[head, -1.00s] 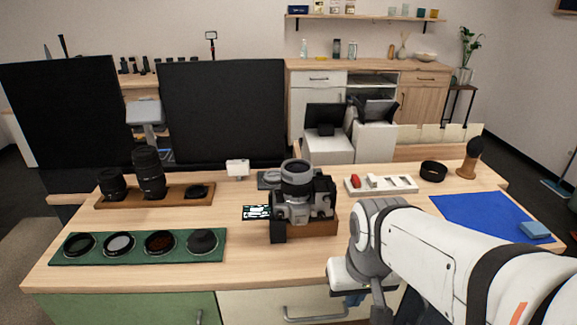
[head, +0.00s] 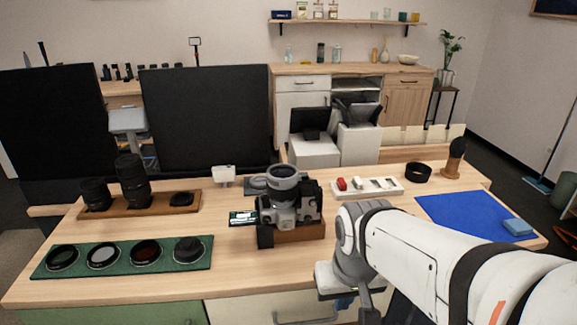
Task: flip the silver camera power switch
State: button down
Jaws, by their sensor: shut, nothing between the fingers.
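The silver camera (head: 283,210) has a large lens and black side parts. It rests on a wooden block (head: 300,234) near the middle of the table. Its power switch is too small to make out. My gripper (head: 345,301) is at the end of my white arm, low at the table's front edge, to the right of and nearer than the camera. It is apart from the camera, shut and empty. Its fingers are mostly hidden by my wrist.
A green mat (head: 120,263) with several round filters lies front left. A wooden tray (head: 150,207) with lenses stands behind it. A white tray (head: 390,190), black ring (head: 418,172), brush (head: 455,158) and blue cloth (head: 470,215) are to the right. A small card (head: 243,218) lies left of the camera.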

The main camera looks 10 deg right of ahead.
aim_at(319, 196)
jog(key=z, duration=0.5)
jog(key=k, duration=1.3)
jog(key=u, duration=0.9)
jog(key=i, duration=1)
jog(key=u, duration=0.05)
